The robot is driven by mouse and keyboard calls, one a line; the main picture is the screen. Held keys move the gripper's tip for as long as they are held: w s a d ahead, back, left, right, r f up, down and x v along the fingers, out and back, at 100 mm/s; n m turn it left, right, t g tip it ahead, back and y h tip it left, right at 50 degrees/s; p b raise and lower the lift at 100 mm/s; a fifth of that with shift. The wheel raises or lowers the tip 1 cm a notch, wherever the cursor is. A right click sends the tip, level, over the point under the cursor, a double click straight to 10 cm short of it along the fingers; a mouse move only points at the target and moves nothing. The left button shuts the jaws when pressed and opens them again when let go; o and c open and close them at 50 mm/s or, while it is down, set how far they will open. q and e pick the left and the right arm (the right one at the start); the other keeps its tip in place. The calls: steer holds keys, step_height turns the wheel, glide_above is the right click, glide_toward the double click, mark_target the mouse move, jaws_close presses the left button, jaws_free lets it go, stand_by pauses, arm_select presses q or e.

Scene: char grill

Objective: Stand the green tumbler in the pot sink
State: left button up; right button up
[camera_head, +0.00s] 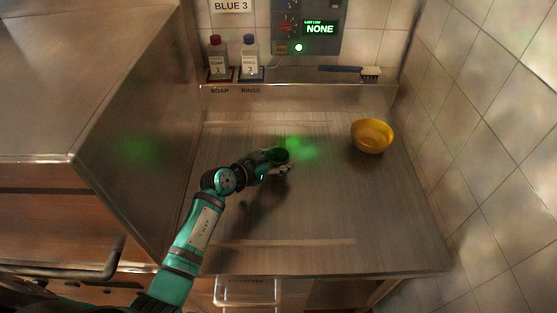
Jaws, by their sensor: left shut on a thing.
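My left gripper (284,168) reaches in over the steel counter (330,205) and is shut on the green tumbler (277,154). The tumbler looks dark green, with its round open rim facing up toward the camera. The gripper and wrist hide part of its side. I cannot tell whether its base touches the counter. I cannot make out a pot sink basin in this view. My right gripper is not in view.
A yellow bowl (371,138) stands at the right of the counter. Soap (217,60) and rinse (249,59) bottles and a brush (350,70) sit on the back ledge. A steel cabinet wall (140,150) bounds the left, tiles (470,130) the right. The counter's front right is clear.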

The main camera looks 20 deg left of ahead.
arm_select(q)
steer(key=shift+r, duration=0.1)
steer(key=o, duration=1.2)
steer(key=shift+c, duration=0.2)
